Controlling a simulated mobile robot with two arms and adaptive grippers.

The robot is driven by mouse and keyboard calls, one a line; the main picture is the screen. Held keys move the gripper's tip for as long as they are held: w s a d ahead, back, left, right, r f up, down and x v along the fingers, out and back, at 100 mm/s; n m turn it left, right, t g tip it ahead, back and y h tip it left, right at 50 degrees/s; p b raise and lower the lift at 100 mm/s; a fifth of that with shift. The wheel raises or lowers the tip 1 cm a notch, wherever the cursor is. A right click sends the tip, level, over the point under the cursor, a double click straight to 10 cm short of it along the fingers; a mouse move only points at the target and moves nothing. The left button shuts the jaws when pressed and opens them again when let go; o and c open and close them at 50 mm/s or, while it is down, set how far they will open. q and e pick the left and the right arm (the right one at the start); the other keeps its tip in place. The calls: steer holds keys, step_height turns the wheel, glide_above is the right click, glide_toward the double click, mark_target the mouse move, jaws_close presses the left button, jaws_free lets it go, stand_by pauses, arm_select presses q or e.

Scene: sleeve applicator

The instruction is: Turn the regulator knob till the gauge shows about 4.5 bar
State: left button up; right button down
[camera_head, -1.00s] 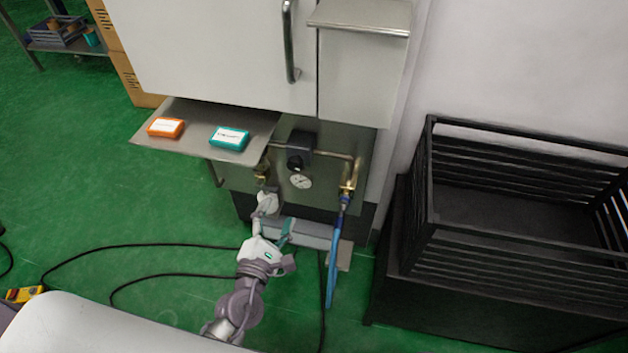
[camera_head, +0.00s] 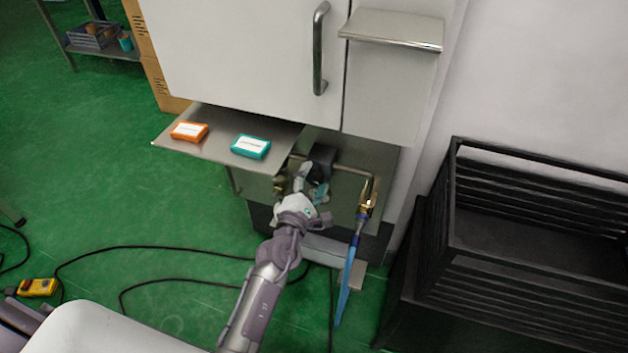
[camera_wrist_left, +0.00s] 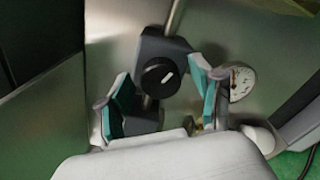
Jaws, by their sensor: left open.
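The regulator knob (camera_wrist_left: 160,78) is a black round knob with a white mark, on a dark regulator body (camera_wrist_left: 163,45) in the left wrist view. The white-faced gauge (camera_wrist_left: 242,82) is to its right, partly behind a finger; its reading is too small to tell. My left gripper (camera_wrist_left: 163,98) is open, its teal-padded fingers on either side of the knob and apart from it. In the head view my left gripper (camera_head: 312,183) is in front of the regulator body (camera_head: 322,158) and hides the knob and gauge. My right gripper is not in view.
A metal shelf (camera_head: 170,143) with an orange box (camera_head: 189,132) and a teal box (camera_head: 251,146) juts out above left of the gripper. A brass valve (camera_head: 367,200) with a blue hose (camera_head: 349,270) is to the right. A black slatted crate (camera_head: 550,165) stands further right.

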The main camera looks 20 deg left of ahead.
arm_select(q)
steer(key=shift+w, duration=0.15)
steer(key=shift+c, duration=0.3)
steer(key=c, duration=1.1)
